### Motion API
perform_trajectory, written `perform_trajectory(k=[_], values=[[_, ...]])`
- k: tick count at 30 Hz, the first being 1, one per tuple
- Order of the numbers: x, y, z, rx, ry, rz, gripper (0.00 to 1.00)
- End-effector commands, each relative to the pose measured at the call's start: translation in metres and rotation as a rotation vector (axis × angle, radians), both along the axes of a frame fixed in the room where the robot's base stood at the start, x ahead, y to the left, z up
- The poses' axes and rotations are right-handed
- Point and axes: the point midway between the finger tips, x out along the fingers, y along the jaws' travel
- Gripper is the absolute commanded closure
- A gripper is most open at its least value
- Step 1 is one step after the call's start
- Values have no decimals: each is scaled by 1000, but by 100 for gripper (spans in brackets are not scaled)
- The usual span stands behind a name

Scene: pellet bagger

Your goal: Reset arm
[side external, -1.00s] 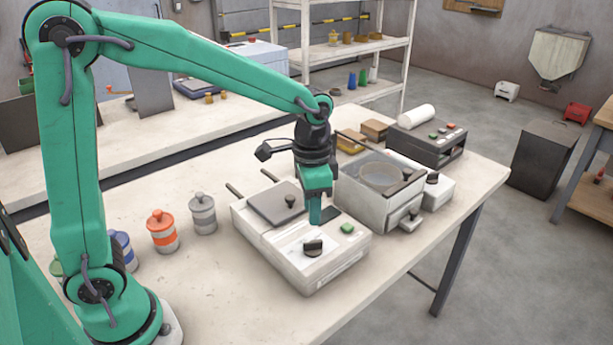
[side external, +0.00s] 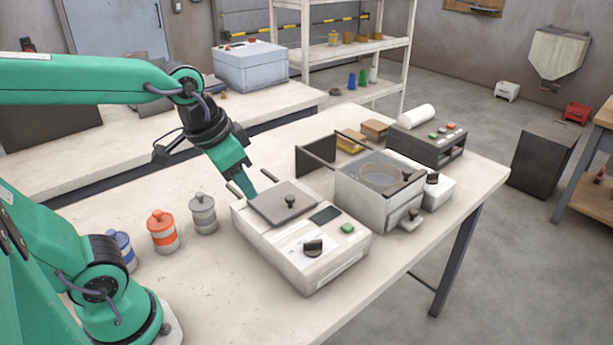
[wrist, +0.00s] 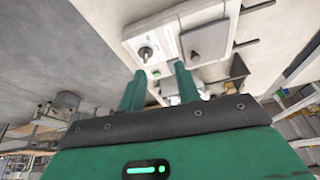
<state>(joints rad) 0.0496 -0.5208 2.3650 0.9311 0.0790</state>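My gripper (side external: 247,182), teal with a dark wrist, hangs tilted in the side external view, its fingers pointing down and right. It is beside the rear left corner of a white machine (side external: 318,262) with a grey lid, black knob and green button; I cannot tell whether the tips touch it. In the wrist view my gripper's two fingers (wrist: 160,70) stand apart with nothing held between them. The white machine (wrist: 168,22) shows beyond them, with its knob and grey lid.
Blue, orange and grey jars (side external: 203,214) stand left of the machine. A clear-topped box (side external: 375,190) and a dark unit (side external: 428,138) stand to its right. A back bench holds a pale blue box (side external: 250,68).

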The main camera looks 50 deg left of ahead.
Motion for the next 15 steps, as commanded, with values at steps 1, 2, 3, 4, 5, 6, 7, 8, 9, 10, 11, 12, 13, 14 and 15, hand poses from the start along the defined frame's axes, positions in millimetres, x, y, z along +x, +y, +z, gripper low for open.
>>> perform_trajectory(k=[1, 2, 3, 4, 5, 6, 7, 8, 9, 10, 11, 12, 13, 14, 15], values=[[-7, 3, 2, -5, -23, 20, 67], [-11, 4, 2, -8, -34, 31, 67], [-16, 6, 2, -13, -49, 46, 67], [-19, 7, 3, -16, -60, 56, 67], [-22, 8, 3, -19, -69, 66, 67], [-26, 9, 3, -22, -82, 78, 67], [-28, 10, 3, -25, -91, 86, 67], [-30, 11, 3, -27, -97, 93, 67], [-33, 11, 2, -30, -105, 102, 67], [-34, 12, 2, -31, -111, 107, 67], [-36, 12, 2, -32, -115, 111, 67], [-37, 13, 2, -33, -120, 115, 67], [-38, 13, 2, -35, -122, 118, 67], [-39, 13, 2, -36, -123, 119, 67], [-39, 13, 1, -36, -125, 122, 67]])
